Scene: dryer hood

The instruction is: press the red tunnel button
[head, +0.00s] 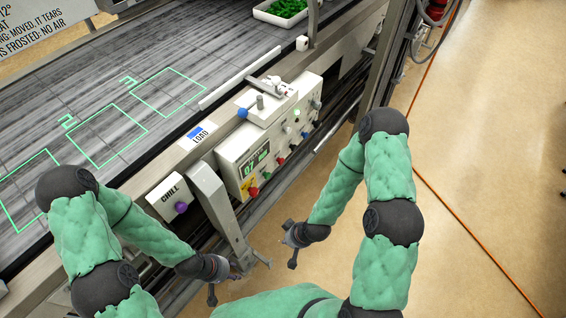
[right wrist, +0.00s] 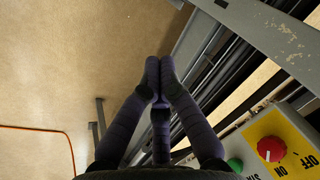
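The control panel (head: 266,146) on the machine's side carries several coloured buttons. A red knob (head: 253,191) sits on a yellow label at its lower left corner. In the right wrist view this red knob (right wrist: 271,149) is at the lower right, on a yellow plate marked ON and OFF. Another red button (head: 281,161) is further right along the panel's lower edge. I cannot tell which red one is the tunnel button. My right gripper (head: 286,233) is empty, fingertips together (right wrist: 159,64), apart from the panel. My left gripper (head: 245,270) is below the panel; its fingers are unclear.
A grey bracket (head: 215,200) stands out left of the panel, close to my left gripper. A CHILL box (head: 168,198) with a purple knob is further left. The conveyor (head: 150,70) lies behind. Open floor (head: 480,150) and an orange cable (head: 470,233) are right.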

